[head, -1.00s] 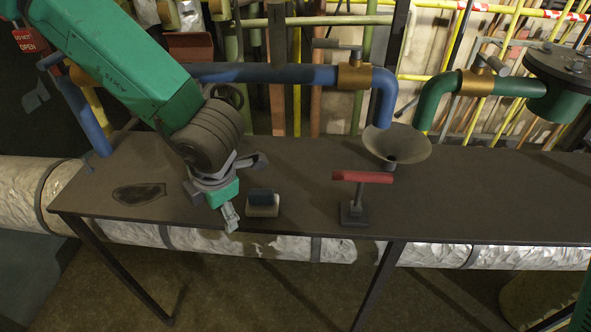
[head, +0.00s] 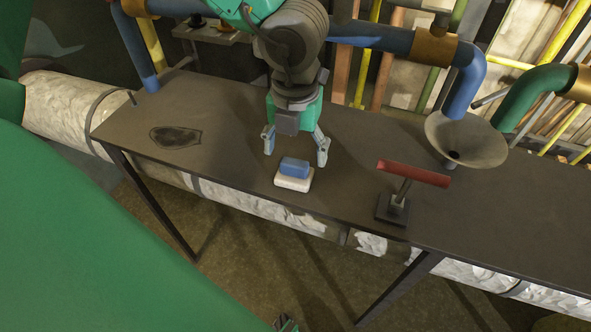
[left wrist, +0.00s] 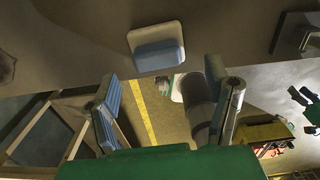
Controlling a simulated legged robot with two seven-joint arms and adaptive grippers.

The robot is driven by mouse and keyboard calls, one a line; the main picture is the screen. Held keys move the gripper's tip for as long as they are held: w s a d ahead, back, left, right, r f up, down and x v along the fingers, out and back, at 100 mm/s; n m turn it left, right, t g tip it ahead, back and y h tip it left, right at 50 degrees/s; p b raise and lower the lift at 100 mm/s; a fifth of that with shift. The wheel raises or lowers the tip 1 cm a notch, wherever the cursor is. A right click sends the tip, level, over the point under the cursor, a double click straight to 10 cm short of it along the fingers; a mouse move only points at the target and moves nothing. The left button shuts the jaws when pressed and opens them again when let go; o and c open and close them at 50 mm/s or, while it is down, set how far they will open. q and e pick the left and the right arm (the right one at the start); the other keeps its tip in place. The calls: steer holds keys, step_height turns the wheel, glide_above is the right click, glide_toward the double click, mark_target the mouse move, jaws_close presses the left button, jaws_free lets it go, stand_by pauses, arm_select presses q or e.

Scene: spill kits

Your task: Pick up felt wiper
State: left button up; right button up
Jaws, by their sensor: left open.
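The felt wiper (head: 294,167), a blue block on a white pad, lies flat on the dark table near its front edge. It also shows in the left wrist view (left wrist: 157,50), at the top centre beyond the fingers. My left gripper (head: 296,148) is open and empty, just behind and above the wiper in the head view. Its two fingers are spread apart, one toward each side of the wiper. In the left wrist view, my left gripper's (left wrist: 167,92) fingers frame the lower middle, with the wiper ahead of them.
A red-topped T-shaped tool (head: 413,173) stands on a dark base to the right of the wiper. A grey funnel (head: 467,140) sits behind it below a blue pipe (head: 468,85). A dark patch (head: 175,136) marks the table at left. Bare table (head: 230,160) lies between patch and wiper.

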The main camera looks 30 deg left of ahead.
mark_target(294, 162)
arm_select(q)
steer(key=f, duration=0.1)
steer(key=f+b, duration=0.1)
steer(key=f, duration=0.3)
steer(key=shift+w+a+f, duration=0.1)
steer(key=shift+w+a, duration=0.05)
steer(key=shift+a, duration=0.1)
steer(key=shift+c, duration=0.5)
steer(key=c, duration=1.2)
steer(key=shift+o, duration=0.2)
step_height(294, 162, up, 10)
steer(key=shift+r+p, duration=0.1)
steer(key=shift+p, duration=1.05)
steer(key=o, duration=0.5)
steer(key=c, duration=0.4)
